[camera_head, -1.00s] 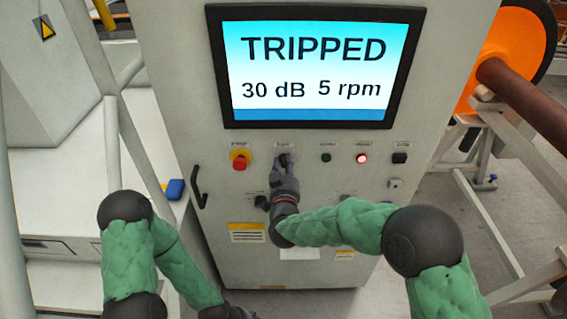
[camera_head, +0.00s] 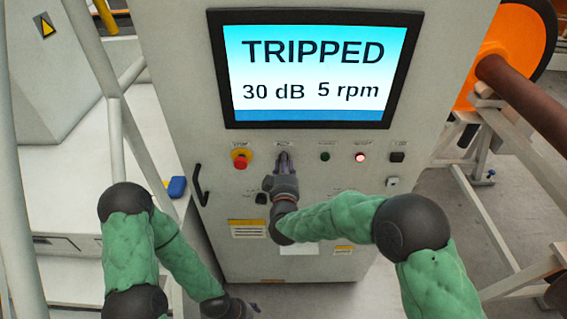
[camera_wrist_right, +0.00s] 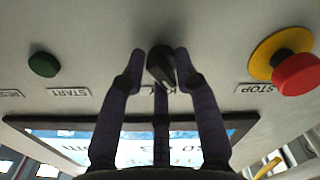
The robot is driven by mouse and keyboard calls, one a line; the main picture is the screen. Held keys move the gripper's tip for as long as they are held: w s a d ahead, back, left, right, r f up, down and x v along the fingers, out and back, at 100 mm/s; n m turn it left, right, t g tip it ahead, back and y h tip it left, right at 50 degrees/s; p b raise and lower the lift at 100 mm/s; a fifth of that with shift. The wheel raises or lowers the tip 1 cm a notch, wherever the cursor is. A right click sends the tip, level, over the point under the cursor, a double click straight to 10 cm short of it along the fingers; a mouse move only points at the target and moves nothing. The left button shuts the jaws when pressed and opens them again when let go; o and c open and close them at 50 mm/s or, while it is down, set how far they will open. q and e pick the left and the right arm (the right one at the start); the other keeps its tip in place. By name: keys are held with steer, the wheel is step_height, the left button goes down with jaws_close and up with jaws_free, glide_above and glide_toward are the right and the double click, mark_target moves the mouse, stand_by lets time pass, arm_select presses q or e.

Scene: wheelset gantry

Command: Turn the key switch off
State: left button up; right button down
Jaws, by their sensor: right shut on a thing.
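The key switch (camera_wrist_right: 160,66) is a dark knob on the grey cabinet front, seen upside down in the right wrist view. My right gripper (camera_wrist_right: 158,72) has its two purple fingers on either side of the knob, closed on it. In the head view, my right gripper (camera_head: 284,163) reaches the panel between the red stop button and the green button, and its fingers mostly hide the switch. The knob's exact angle is hard to read. My left gripper (camera_head: 250,308) is low at the bottom edge, away from the panel, and its fingers are too small and cut off to judge.
The screen (camera_head: 318,70) reads TRIPPED, 30 dB, 5 rpm. A red stop button (camera_head: 240,162) is left of my right gripper. A green button (camera_head: 325,157), a lit red lamp (camera_head: 360,157) and a black switch (camera_head: 397,157) are to its right. A door handle (camera_head: 200,187) sticks out at left.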

steer(key=shift+d, duration=0.2)
steer(key=c, duration=1.1)
jaws_free()
steer(key=shift+d, duration=0.15)
steer(key=s, duration=1.2)
